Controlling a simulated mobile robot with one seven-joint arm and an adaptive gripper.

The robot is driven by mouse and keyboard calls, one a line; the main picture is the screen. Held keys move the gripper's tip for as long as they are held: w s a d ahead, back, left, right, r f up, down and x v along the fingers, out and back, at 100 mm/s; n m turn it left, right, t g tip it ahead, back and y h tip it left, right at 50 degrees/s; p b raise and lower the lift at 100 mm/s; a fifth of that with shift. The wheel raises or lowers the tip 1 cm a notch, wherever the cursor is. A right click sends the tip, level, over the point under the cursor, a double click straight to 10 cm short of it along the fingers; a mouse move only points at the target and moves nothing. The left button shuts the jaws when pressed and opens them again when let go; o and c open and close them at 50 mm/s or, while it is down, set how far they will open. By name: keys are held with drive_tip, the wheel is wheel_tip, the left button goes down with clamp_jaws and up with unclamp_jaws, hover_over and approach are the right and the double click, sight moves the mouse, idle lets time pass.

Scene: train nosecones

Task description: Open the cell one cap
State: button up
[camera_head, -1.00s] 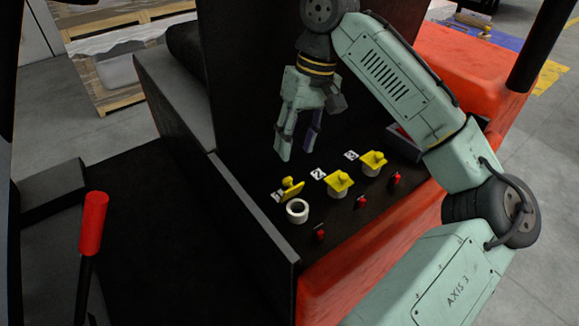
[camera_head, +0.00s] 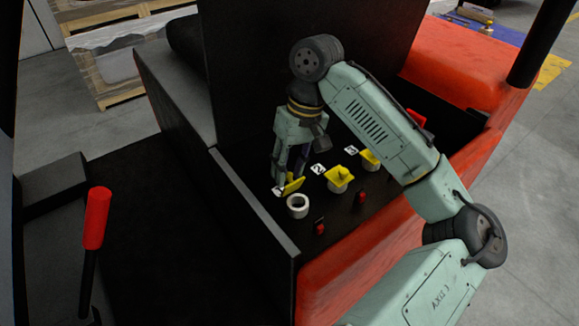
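The yellow cell one cap (camera_head: 294,186) stands tilted up at the back edge of its white round opening (camera_head: 297,206). The opening is uncovered, and its dark inside shows. My gripper (camera_head: 289,172) points down right behind this cap, with its fingers spread apart. Its left fingertip overlaps the area by the number label and the cap's left end. I cannot tell whether it touches the cap. Nothing shows held between the fingers.
The yellow cell two cap (camera_head: 339,178) and cell three cap (camera_head: 368,160) sit over their openings to the right; my arm partly hides the third. Red switches (camera_head: 320,227) line the panel's front. A dark upright wall (camera_head: 240,80) stands behind. A red lever (camera_head: 97,218) is at left.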

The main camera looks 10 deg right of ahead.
clamp_jaws()
drive_tip(key=shift+r, duration=0.1)
drive_tip(key=shift+w+a+r+p, duration=0.1)
drive_tip(key=shift+w+p, duration=0.05)
drive_tip(key=shift+p, duration=0.45)
drive_tip(key=shift+w+f+g+h+p, duration=0.3)
drive_tip(key=shift+g+p, duration=0.15)
drive_tip(key=shift+g, duration=0.15)
drive_tip(key=shift+o, duration=1.5)
unclamp_jaws()
drive_tip(key=shift+s, duration=0.1)
